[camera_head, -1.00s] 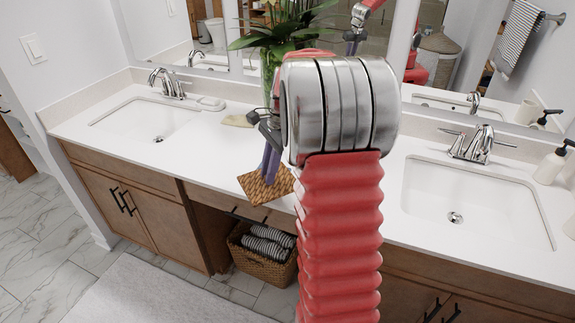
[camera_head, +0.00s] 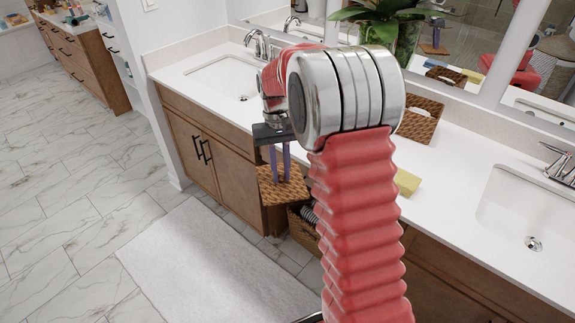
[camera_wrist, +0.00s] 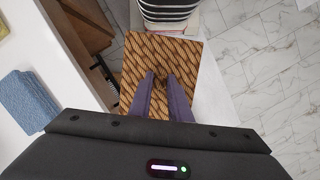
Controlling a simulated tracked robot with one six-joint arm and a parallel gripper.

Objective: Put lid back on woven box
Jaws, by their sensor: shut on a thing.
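The lid (camera_head: 295,193) is a flat, square, brown woven panel. My gripper (camera_head: 280,178) is shut on it near its middle and holds it in front of the counter's front edge, off the countertop. In the wrist view the lid (camera_wrist: 187,55) lies beyond the two purple fingers of my gripper (camera_wrist: 166,82), which meet a small dark spot on it.
A blue folded cloth (camera_wrist: 30,98) lies on the counter. A plant vase (camera_head: 391,45) stands behind the woven box. A basket (camera_head: 303,232) with striped towels sits below the counter. The floor at left is clear.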

